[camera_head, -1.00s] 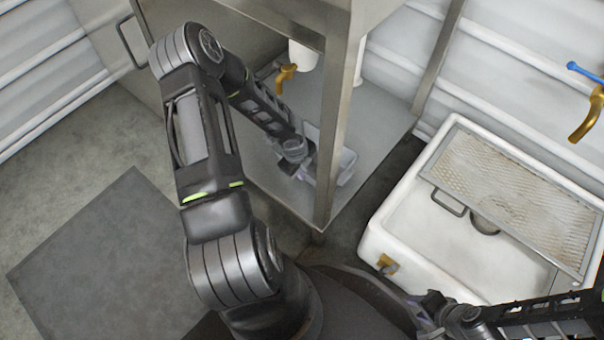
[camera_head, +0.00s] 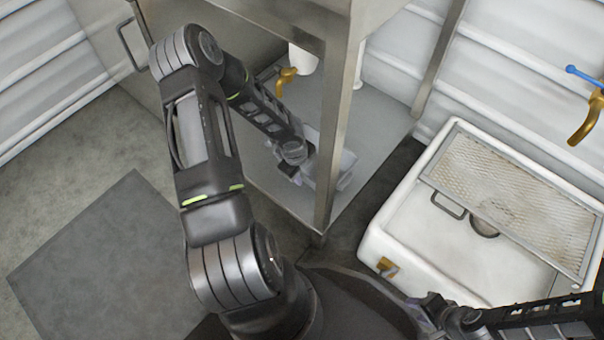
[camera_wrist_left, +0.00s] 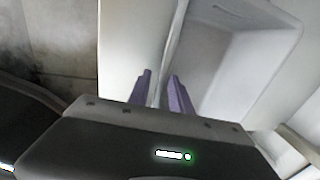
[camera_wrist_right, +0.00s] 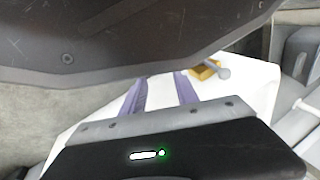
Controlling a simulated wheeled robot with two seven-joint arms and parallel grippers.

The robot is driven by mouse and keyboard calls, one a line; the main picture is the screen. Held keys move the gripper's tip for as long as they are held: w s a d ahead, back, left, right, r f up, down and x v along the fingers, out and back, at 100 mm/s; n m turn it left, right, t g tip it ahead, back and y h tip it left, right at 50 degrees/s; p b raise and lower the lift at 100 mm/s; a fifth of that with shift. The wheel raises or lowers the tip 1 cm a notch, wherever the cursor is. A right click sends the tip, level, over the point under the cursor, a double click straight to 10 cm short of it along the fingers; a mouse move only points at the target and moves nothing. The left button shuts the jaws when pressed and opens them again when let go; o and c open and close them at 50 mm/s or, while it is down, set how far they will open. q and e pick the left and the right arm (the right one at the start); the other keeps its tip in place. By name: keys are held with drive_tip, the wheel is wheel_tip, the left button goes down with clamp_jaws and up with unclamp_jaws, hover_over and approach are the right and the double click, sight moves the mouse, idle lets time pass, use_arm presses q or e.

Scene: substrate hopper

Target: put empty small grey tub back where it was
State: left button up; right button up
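The small grey tub (camera_head: 346,166) is on or just above the lower shelf of the steel stand, partly hidden behind the stand's front post. In the left wrist view the tub (camera_wrist_left: 245,65) looks bare inside. My left gripper (camera_head: 303,174) reaches in under the stand at the tub's left side. In the left wrist view its fingers (camera_wrist_left: 161,90) sit close together on either side of the tub's wall, gripping it. My right gripper (camera_wrist_right: 160,92) is open and empty, with a clear gap between its fingers. It is near the white sink at the lower right.
The steel stand's post (camera_head: 338,130) rises close to my left forearm. A brass tap (camera_head: 286,78) hangs over the lower shelf (camera_head: 378,115). The white sink (camera_head: 395,235) with a mesh rack (camera_head: 515,195) stands at the right. A dark mat (camera_head: 110,260) lies on the floor.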

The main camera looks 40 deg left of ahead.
use_arm(q)
wheel_tip(320, 180, up, 12)
drive_tip(key=s+p, duration=0.2)
drive_tip(key=p, duration=0.3)
drive_tip(key=shift+f+p, duration=0.25)
drive_tip(key=shift+p, duration=0.15)
